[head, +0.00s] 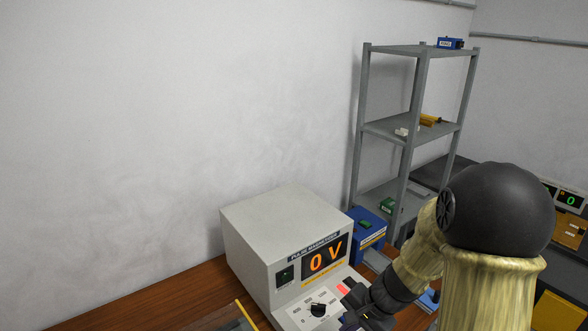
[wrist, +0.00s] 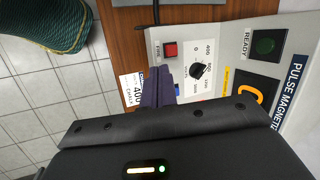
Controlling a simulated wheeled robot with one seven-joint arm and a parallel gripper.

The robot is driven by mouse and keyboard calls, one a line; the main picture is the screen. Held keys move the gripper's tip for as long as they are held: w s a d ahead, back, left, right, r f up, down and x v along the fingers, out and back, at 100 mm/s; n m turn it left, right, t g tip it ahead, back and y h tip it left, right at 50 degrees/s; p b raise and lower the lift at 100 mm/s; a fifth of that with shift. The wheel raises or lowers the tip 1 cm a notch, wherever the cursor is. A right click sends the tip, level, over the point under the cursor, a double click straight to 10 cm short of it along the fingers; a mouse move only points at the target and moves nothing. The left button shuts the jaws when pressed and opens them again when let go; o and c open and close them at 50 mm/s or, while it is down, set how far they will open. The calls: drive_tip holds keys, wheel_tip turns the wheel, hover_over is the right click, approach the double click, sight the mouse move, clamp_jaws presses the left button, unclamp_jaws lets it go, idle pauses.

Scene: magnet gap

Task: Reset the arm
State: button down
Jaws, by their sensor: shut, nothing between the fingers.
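My arm reaches forward from the right side of the head view, over the wooden bench. My gripper (wrist: 165,82) is shut and empty; its dark fingers are together in front of the control panel of the pulse magnetizer (head: 262,232). In the wrist view the fingers overlap the panel's lower edge, near the black knob (wrist: 197,70) and the red button (wrist: 170,50). I cannot tell whether they touch the panel. The magnetizer's display (head: 325,261) reads 0 V. In the head view the gripper is at the bottom edge, partly hidden by my arm.
A grey shelf rack (head: 412,128) stands behind, holding small items. A blue box (head: 367,228) is beside the magnetizer. The wooden bench (head: 150,295) is mostly clear at left. Tiled floor (wrist: 60,100) shows beyond its edge.

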drive_tip(key=s+d+r+n+h, duration=0.2)
drive_tip(key=s+r+n+h, duration=0.2)
drive_tip(key=s+r+n, duration=0.2)
drive_tip(key=s+n, duration=0.2)
drive_tip(key=shift+s+d+n+t+h, duration=0.15)
drive_tip(key=shift+d+n+t+h, duration=0.15)
drive_tip(key=shift+n+t, duration=0.1)
idle(1.0)
